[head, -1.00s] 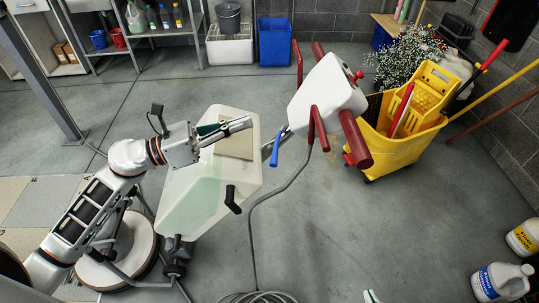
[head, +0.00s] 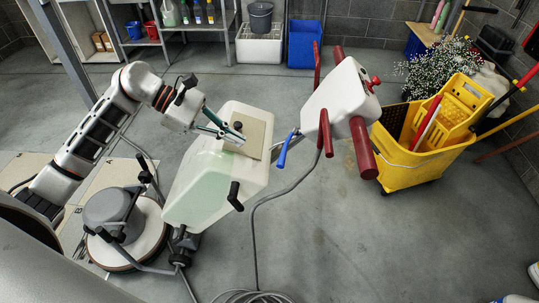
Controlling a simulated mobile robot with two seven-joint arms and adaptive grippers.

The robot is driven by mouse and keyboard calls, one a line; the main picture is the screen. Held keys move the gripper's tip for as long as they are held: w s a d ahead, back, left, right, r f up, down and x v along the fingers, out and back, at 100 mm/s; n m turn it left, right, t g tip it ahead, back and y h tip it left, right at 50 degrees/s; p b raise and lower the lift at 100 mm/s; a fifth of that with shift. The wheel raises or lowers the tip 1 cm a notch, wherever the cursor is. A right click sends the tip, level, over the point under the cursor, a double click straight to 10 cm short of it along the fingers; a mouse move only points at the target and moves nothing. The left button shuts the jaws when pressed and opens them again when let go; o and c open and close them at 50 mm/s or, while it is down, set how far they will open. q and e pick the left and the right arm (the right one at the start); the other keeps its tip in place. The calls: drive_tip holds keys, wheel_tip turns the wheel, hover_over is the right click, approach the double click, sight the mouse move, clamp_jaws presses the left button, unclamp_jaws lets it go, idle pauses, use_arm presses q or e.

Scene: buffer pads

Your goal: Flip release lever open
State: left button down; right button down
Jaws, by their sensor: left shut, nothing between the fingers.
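The floor buffer leans across the middle of the head view. Its white handle head (head: 341,100) carries dark red grips and a blue lever (head: 286,150) on its lower left side. Its pale tank (head: 207,196) has a black knob-ended handle (head: 234,195) on the front. Which of these levers is the release lever is not marked. My left gripper (head: 240,139) is shut and empty, over the tan panel at the tank's top, left of the blue lever and apart from it. Whether it touches the panel I cannot tell. My right gripper is not clearly in view.
The buffer's round base (head: 128,225) stands on the floor at left, near pale mats. A grey cable (head: 256,235) runs down to a coil. A yellow mop bucket (head: 415,170) stands at right. Shelves and a blue bin (head: 304,43) are at the back. Floor between is clear.

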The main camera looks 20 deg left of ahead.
use_arm(q)
drive_tip(key=x, duration=1)
drive_tip(key=shift+d+r, duration=0.1)
idle(0.4)
